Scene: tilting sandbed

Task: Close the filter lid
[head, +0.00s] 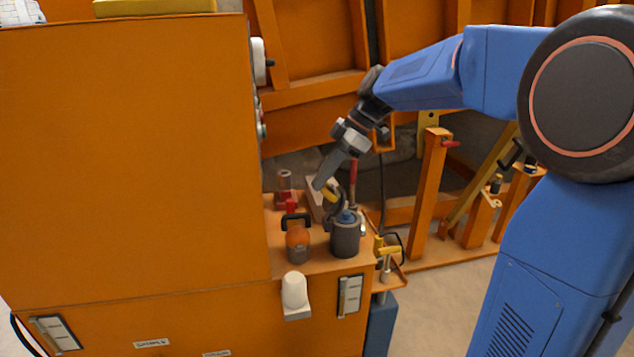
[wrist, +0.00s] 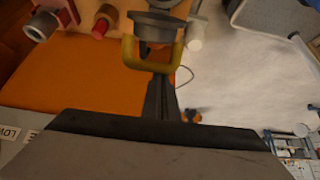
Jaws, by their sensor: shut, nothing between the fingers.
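A dark grey filter canister (head: 345,240) stands upright on the orange ledge, with a blue part (head: 347,216) at its top. A yellow handle (head: 331,193) shows just above and behind it, by my gripper's tip. In the wrist view the yellow U-shaped handle (wrist: 131,57) spans in front of a dark grey round part (wrist: 158,22), which looks like the filter lid; its exact angle is unclear. My gripper (wrist: 161,80) is shut and empty, its fingertips at the handle's bar. I cannot tell whether they touch. In the head view my gripper (head: 318,186) points down above the ledge.
An orange-and-grey cup-like part with a black handle (head: 297,240) stands left of the canister. Red fittings (head: 286,187) are behind it. A tall orange cabinet (head: 130,150) walls off the left. A yellow valve (head: 388,248) sits right of the ledge; open floor lies beyond.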

